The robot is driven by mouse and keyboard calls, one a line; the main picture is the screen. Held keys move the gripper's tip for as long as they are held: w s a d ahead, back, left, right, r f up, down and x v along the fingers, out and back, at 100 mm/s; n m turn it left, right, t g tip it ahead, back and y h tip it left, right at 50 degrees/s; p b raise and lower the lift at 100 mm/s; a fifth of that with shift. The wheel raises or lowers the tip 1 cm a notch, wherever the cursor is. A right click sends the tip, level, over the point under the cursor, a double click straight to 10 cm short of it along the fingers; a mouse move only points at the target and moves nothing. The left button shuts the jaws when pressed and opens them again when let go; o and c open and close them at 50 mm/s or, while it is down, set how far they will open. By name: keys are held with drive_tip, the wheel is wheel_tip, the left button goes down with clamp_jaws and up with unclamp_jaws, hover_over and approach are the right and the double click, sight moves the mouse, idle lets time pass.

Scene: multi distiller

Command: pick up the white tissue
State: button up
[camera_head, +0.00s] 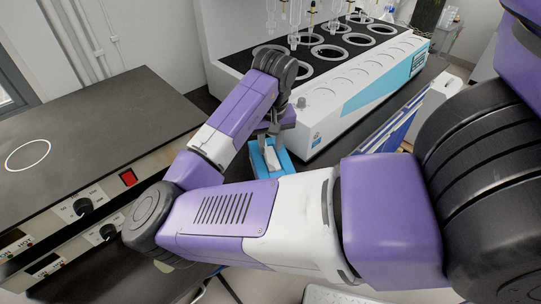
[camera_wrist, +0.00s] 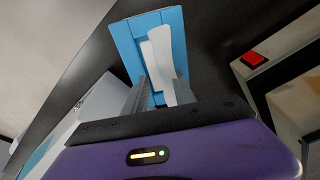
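The white tissue (camera_wrist: 160,55) stands up out of the slot of a blue tissue box (camera_wrist: 126,42). In the head view the tissue (camera_head: 271,158) shows as a small white strip on the blue box (camera_head: 284,162), just below my gripper (camera_head: 268,140). In the wrist view my gripper (camera_wrist: 161,88) has its two grey fingers apart, one to each side of the tissue's lower part. The fingers look open. I cannot tell whether either one touches the tissue. The gripper body hides the near end of the box.
A white multi-place distiller (camera_head: 345,95) with glassware stands behind and right of the box. A dark hotplate unit (camera_head: 80,130) with knobs and a red switch (camera_head: 129,178) is at the left. Blue and white folders (camera_head: 395,128) stand at the right.

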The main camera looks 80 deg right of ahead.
drive_tip(key=shift+f, duration=0.45)
clamp_jaws()
wheel_tip(320, 180, up, 20)
drive_tip(key=p, duration=0.2)
wheel_tip(320, 180, up, 6)
drive_tip(key=p, duration=0.7)
hover_over(270, 144)
idle(0.3)
